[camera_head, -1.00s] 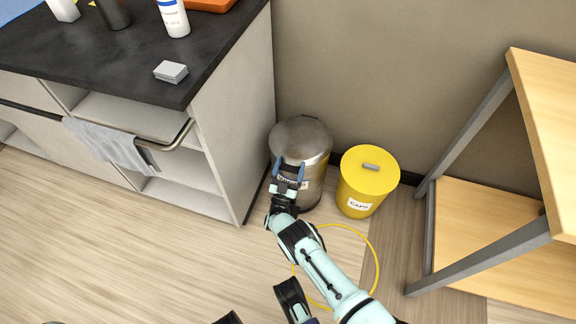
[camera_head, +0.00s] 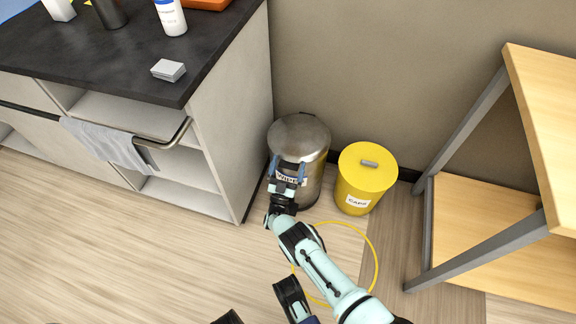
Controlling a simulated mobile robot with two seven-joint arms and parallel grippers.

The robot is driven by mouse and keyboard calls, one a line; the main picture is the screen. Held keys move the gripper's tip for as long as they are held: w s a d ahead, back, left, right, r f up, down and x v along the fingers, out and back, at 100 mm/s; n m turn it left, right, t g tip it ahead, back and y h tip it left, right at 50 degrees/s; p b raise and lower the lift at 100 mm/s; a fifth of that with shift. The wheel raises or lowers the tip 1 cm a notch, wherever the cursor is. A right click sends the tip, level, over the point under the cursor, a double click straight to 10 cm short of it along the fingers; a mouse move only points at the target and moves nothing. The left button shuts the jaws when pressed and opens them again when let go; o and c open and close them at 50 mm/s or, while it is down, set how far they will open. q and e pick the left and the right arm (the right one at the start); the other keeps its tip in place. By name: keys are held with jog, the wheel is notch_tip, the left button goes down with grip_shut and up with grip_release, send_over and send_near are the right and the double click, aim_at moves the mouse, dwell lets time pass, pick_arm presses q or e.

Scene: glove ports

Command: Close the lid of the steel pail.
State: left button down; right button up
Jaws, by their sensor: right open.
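The steel pail (camera_head: 311,184) stands on the floor against the wall, beside the cabinet. Its round grey lid (camera_head: 299,135) lies over the top and looks level, with no gap that I can make out. A white label reading roughly "WIPES" is on the pail's front, partly behind my gripper. My right gripper (camera_head: 288,164) is open, its two blue fingers pointing at the front of the pail just below the lid's front edge. It holds nothing; whether the fingertips touch the pail I cannot tell.
A yellow lidded bin (camera_head: 365,182) labelled "CAPS" stands close to the pail's right. The cabinet (camera_head: 233,130) with a dark top is at left, a towel (camera_head: 108,143) on its rail. A wooden shelf unit (camera_head: 486,230) is at right. A yellow ring marks the floor.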

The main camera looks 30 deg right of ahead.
pick_arm(q)
jog(key=shift+w+d+r+p, duration=0.1)
jog(key=shift+w+r+p, duration=0.2)
jog(key=shift+w, duration=0.35)
pick_arm(e)
jog(key=v, duration=1.3)
jog(key=shift+a, duration=0.2)
jog(key=shift+s, duration=0.15)
